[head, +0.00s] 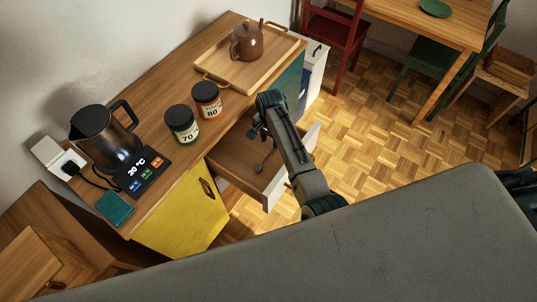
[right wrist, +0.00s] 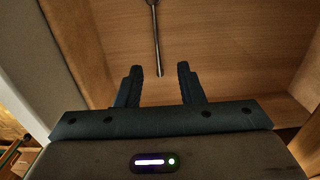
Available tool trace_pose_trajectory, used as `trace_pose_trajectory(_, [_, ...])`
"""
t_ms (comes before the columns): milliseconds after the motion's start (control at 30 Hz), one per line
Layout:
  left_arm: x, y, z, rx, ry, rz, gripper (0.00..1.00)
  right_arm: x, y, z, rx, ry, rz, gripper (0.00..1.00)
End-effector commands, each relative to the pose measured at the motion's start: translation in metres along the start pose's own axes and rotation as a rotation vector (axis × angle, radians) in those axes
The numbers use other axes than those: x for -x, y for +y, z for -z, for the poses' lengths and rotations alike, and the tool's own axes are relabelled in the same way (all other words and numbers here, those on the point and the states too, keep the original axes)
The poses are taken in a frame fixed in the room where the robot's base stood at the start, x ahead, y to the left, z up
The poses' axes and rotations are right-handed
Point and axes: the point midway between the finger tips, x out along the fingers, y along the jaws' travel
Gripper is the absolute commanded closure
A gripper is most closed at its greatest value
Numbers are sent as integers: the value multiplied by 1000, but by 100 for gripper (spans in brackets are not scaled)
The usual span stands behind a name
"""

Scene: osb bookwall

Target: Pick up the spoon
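The spoon shows in the right wrist view as a thin grey metal handle (right wrist: 156,38) on the wooden floor of the open drawer (head: 236,164). Its upper part runs out of the top of that view. In the head view a small dark shape in the drawer, below the gripper, looks like the spoon (head: 261,165). My right gripper (right wrist: 160,69) is open and empty, over the drawer. The handle's near end lies in line with the gap between its fingertips; I cannot tell how far below. My left gripper is not in view.
The drawer's pale front (head: 291,172) stands out from the counter. On the counter are two labelled jars (head: 182,125) (head: 207,101), a kettle (head: 105,138), and a tray (head: 222,62) with a brown teapot (head: 246,42). A yellow cabinet door (head: 183,218) is left of the drawer.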

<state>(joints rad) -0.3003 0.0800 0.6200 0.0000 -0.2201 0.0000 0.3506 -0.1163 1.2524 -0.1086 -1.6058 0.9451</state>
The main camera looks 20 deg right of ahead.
Motion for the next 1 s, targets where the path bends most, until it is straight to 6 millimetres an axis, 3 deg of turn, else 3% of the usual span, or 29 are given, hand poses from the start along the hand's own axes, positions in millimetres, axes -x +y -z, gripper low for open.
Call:
trace_pose_trajectory(267, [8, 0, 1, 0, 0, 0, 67, -21, 2, 0, 0, 0, -2, 65])
trace_pose_trajectory(600, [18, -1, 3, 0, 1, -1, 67, -63, 5, -2, 1, 0, -2, 65])
trace_pose_trajectory(900, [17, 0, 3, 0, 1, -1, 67, -67, 5, -1, 0, 1, 0, 65])
trace_pose_trajectory(1000, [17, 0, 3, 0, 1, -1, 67, -67, 5, -2, 0, 1, 0, 85])
